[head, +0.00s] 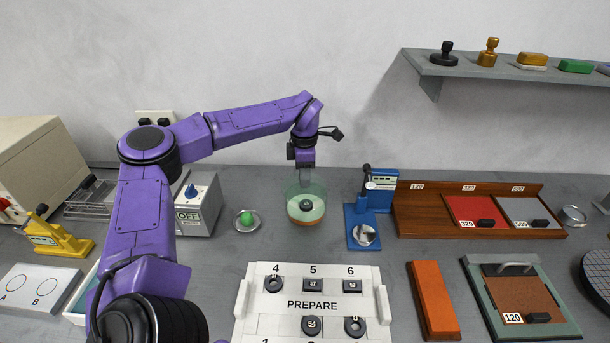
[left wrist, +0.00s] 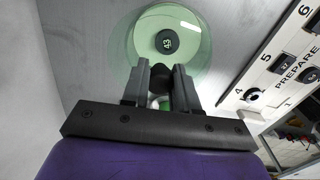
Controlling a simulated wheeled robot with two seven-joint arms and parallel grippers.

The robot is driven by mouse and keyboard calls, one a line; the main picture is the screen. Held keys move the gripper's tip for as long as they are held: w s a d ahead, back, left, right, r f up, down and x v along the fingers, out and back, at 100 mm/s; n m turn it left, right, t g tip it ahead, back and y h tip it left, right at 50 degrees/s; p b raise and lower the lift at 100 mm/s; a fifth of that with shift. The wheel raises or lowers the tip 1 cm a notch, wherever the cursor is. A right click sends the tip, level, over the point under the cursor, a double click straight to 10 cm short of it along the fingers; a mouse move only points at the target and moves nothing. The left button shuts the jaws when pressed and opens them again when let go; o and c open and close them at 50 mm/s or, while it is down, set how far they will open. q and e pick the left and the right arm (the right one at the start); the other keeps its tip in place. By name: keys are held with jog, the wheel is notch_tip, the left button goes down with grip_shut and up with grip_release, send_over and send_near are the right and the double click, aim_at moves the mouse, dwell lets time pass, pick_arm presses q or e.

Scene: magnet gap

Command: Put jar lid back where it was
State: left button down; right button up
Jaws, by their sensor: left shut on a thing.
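My left gripper (head: 306,178) points straight down over a clear, green-tinted glass jar (head: 306,213) with an orange-brown lower part. In the left wrist view my left gripper (left wrist: 171,88) is shut on a dark knob (left wrist: 179,92), which looks like that of the jar lid. The lid's clear glass is hard to tell from the jar, so I cannot tell whether it touches the rim. A dark round piece (left wrist: 167,42) marked 43 lies inside the jar on a pale floor. My right gripper is not in view.
A metal dish (head: 247,227) with a green ball stands left of the jar. A blue device (head: 361,225) stands close on its right. The white PREPARE tray (head: 255,301) with dark pieces lies in front. Bare grey bench surrounds the jar.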

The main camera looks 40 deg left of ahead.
pick_arm(q)
jog(key=shift+s+f, duration=0.35)
jog(key=shift+s, duration=0.1)
jog(key=shift+w+f, duration=0.2)
jog(key=shift+w, duration=0.15)
jog(key=shift+f, duration=0.25)
jog(key=c, duration=0.9)
grip_release()
jog(key=shift+s, duration=0.1)
jog(key=shift+o, duration=0.2)
notch_tip(320, 180, up, 13)
jog(key=b, duration=0.1)
jog(key=shift+d+f, duration=0.1)
jog(key=shift+f, duration=0.1)
